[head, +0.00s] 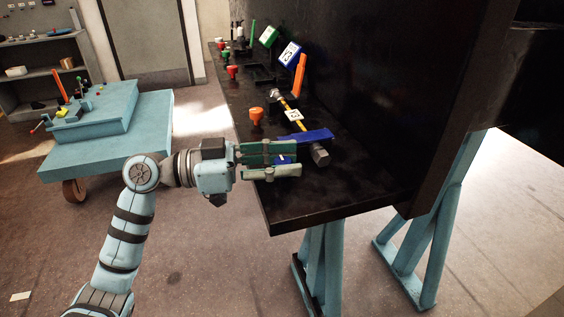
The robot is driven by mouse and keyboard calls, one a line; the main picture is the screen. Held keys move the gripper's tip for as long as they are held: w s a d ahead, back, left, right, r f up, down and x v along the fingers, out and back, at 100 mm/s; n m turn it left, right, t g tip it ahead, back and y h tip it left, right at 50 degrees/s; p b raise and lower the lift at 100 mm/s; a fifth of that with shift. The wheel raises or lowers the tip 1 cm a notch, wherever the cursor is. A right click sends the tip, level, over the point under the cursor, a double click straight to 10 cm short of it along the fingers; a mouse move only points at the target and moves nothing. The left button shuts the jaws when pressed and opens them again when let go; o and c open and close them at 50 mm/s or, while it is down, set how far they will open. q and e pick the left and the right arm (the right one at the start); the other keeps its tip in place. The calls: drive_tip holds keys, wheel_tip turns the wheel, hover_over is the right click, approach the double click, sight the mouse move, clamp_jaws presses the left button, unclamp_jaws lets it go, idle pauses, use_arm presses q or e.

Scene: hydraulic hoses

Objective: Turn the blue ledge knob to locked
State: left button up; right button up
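My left gripper (284,162) reaches in from the left over the near end of the black ledge (345,190). A flat blue bar (305,136) lies just behind the fingers, and a grey cylindrical fitting (320,155) is just right of the fingertips. My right gripper is not in view.
Along the ledge stand an orange knob (256,115), an orange handle (299,75), a white tag (293,116) and blue and green labelled blocks. A dark panel (430,90) rises on the right. A light-blue cart (110,135) stands at left; the floor between is clear.

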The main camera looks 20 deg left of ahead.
use_arm(q)
drive_tip(key=v, duration=1.2)
